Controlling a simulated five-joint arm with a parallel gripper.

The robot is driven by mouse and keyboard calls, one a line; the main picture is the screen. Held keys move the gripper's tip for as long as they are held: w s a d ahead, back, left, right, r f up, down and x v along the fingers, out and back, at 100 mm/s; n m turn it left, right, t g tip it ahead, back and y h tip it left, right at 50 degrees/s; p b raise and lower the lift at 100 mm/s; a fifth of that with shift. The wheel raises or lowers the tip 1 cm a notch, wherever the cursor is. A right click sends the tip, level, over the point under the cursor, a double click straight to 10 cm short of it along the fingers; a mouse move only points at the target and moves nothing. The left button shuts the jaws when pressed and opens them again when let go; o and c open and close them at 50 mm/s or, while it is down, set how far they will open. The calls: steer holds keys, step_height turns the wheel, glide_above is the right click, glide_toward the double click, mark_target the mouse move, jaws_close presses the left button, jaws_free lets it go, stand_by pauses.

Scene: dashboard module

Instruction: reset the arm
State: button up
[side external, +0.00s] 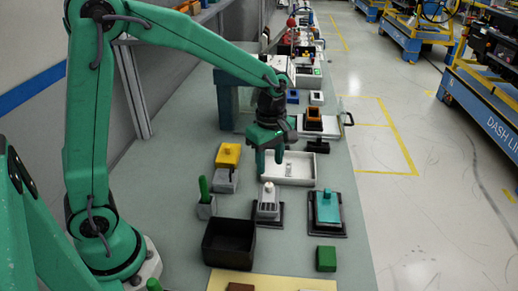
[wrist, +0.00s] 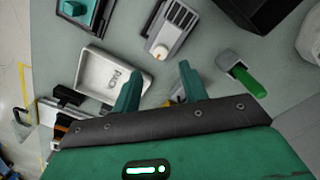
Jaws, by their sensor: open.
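My gripper (side external: 269,160) is at the end of my green arm, above the bench near the left end of a white tray. Its two green fingers are apart with nothing between them. In the wrist view my gripper (wrist: 158,88) shows its spread fingers, with the white tray (wrist: 92,70) beyond the left finger. The tray also shows in the side view (side external: 302,168). How high the fingers stand above the bench is hard to tell.
A grey-and-white module (side external: 268,203), a teal block (side external: 327,207) on a dark base and a black bin (side external: 206,243) stand nearer the camera. A yellow block (side external: 228,155) sits left. A green-handled holder (side external: 204,195) stands beside the bin. The bench's right edge is open.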

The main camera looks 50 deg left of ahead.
steer(key=shift+r, duration=0.4)
steer(key=s+a+r+m+t, duration=0.1)
steer(key=s+r+m+t, duration=0.1)
steer(key=s+r+m, duration=0.3)
steer(key=s+a+r+m+t, duration=0.2)
steer(key=s+r+m, duration=0.3)
steer(key=s+m, duration=0.7)
steer(key=shift+s+a+m+t, duration=0.2)
steer(key=shift+a+m+t, duration=0.1)
steer(key=shift+m+t, duration=0.4)
steer(key=shift+w+r, duration=0.1)
stand_by(0.6)
